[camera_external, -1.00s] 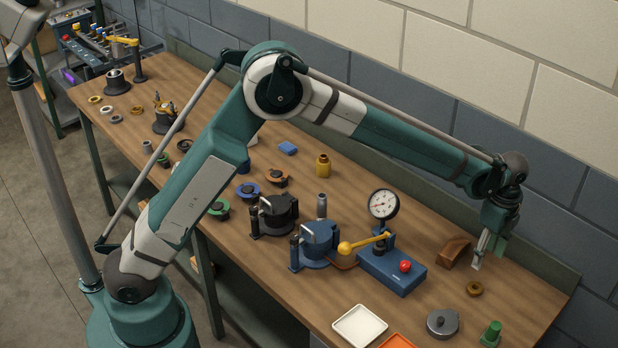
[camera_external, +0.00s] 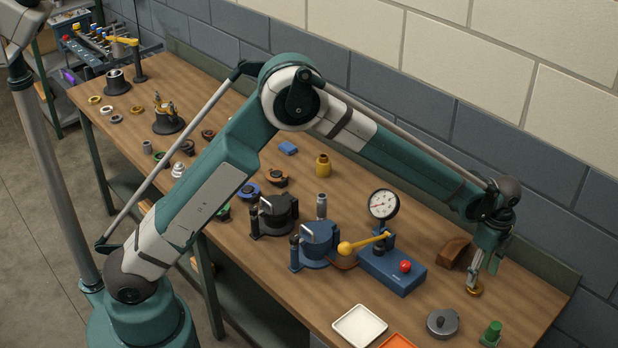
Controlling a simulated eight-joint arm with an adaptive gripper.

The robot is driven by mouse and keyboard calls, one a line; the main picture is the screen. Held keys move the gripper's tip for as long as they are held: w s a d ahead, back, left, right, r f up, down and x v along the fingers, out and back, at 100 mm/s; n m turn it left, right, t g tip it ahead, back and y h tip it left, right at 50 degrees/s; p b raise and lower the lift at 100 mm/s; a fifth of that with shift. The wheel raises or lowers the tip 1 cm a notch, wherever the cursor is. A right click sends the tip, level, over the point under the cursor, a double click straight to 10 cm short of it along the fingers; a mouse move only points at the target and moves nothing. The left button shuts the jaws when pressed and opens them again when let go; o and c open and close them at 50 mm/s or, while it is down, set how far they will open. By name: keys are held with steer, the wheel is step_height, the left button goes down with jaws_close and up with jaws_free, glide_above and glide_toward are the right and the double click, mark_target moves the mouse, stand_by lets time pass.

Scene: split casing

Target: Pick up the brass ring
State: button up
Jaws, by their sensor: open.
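A small brass ring (camera_external: 475,291) lies flat on the right part of the bench. My gripper (camera_external: 473,281) points down right at it, with its fingertips at the ring's top. The fingers are open and cover part of the ring. I cannot tell whether they touch it or stand inside or around it.
A brown angled block (camera_external: 454,252) stands close to the left of my gripper. The blue dial-gauge fixture (camera_external: 392,271) is further left. A grey round lid (camera_external: 442,323) and a green part (camera_external: 491,333) lie nearer the front edge, with a white tray (camera_external: 345,340) to their left.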

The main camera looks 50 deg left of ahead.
mark_target(477, 283)
steer(key=shift+f, duration=0.3)
steer(key=shift+f, duration=2.6)
steer(key=c, duration=1)
steer(key=shift+c, duration=0.2)
step_height(477, 283, up, 10)
